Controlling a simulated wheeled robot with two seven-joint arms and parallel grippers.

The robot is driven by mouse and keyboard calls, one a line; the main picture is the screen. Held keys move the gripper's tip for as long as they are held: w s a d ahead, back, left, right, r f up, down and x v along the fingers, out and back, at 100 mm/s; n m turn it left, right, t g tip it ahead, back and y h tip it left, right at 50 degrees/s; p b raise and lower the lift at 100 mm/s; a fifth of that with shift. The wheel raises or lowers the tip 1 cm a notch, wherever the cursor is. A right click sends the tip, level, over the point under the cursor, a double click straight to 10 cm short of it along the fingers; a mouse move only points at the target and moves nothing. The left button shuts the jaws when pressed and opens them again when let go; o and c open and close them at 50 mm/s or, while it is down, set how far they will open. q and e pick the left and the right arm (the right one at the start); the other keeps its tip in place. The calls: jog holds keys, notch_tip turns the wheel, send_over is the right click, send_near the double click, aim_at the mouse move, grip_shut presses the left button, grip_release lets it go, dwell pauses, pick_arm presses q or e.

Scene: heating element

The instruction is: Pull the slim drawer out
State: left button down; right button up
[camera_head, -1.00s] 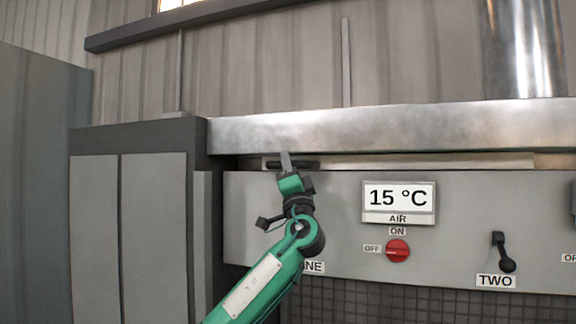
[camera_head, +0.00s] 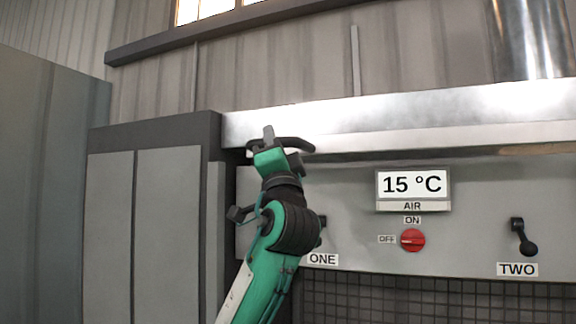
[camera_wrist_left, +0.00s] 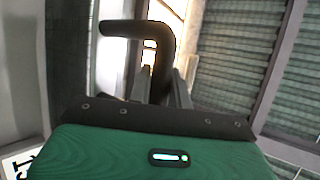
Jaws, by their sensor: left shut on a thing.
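The slim drawer's pale metal front (camera_head: 430,138) shows as a long band just under the shiny upper ledge, above the control panel. It stands out from the panel, with a dark gap below it. Its dark curved handle (camera_head: 294,142) is at the left end. My left gripper (camera_head: 268,135) is at this handle, shut on it. In the left wrist view the dark handle (camera_wrist_left: 133,29) bends down between the two fingers (camera_wrist_left: 160,85). The gripper hides part of the handle. My right gripper is in no view.
The grey panel below carries a 15 °C display (camera_head: 413,184), a red knob (camera_head: 412,240) and a black lever (camera_head: 522,237) marked TWO. A grey cabinet (camera_head: 150,230) stands close at the left.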

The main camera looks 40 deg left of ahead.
pick_arm(q)
jog(key=s+d+b, duration=0.1)
jog(key=s, duration=0.6)
jog(key=shift+d, duration=0.35)
jog(key=c, duration=1.3)
grip_release()
jog(key=shift+w, duration=0.1)
